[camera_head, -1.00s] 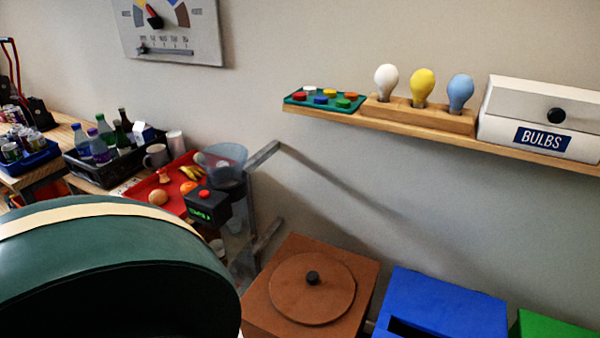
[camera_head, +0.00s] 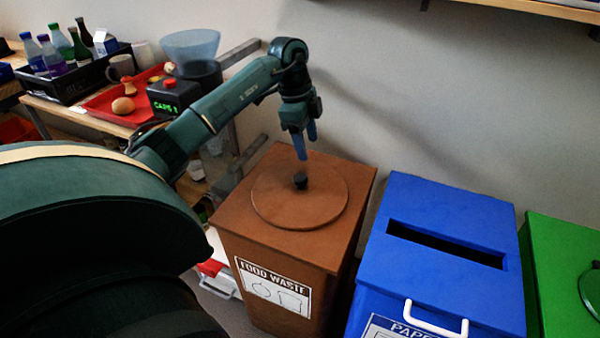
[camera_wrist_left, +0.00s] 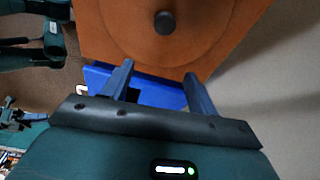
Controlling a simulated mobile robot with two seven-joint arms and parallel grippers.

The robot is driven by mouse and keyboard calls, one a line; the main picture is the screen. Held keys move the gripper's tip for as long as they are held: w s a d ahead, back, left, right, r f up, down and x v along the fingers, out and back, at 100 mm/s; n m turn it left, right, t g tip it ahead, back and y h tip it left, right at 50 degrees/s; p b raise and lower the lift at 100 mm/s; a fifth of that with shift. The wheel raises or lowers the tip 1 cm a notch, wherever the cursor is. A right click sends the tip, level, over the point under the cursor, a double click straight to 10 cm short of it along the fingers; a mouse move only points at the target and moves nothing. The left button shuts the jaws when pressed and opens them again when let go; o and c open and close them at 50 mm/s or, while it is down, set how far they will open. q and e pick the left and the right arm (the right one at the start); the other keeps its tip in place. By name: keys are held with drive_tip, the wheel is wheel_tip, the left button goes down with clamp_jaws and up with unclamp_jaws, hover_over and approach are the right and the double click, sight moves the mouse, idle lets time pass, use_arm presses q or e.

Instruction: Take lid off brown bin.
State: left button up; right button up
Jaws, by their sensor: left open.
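The brown bin (camera_head: 335,247) has a "FOOD WASTE" label on its front. Its round brown lid (camera_head: 275,205) lies flat on top, with a small black knob (camera_head: 300,181) in the middle. My left gripper (camera_head: 306,150) is above the lid, just over the knob in the head view, open and empty. In the left wrist view the two fingers (camera_wrist_left: 158,76) are apart, and the knob (camera_wrist_left: 165,22) shows beyond the fingertips with the lid (camera_wrist_left: 195,45) around it.
A blue bin (camera_head: 440,215) with a slot and white handle stands right of the brown bin, with a green bin (camera_head: 565,255) beyond.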

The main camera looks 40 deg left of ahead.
use_arm(q)
drive_tip(key=a+n+y, duration=0.1)
drive_tip(key=a, duration=0.1)
drive_tip(key=b, duration=0.1)
hover_over(300, 177)
drive_tip(key=f, duration=0.6)
drive_tip(key=shift+w+a+f, duration=0.2)
drive_tip(key=shift+w+f, duration=0.05)
drive_tip(key=shift+f, duration=0.15)
drive_tip(key=f, duration=0.3)
drive_tip(key=f+b, duration=0.1)
drive_tip(key=f, duration=0.1)
drive_tip(key=shift+s+d+f, duration=0.15)
drive_tip(key=shift+s+d, duration=0.05)
drive_tip(key=shift+s, duration=0.1)
drive_tip(key=shift+f, duration=0.1)
use_arm(e)
drive_tip(key=shift+f, duration=0.25)
use_arm(q)
drive_tip(key=c, duration=1.1)
drive_tip(key=shift+c, duration=0.2)
use_arm(e)
drive_tip(key=shift+f, duration=0.1)
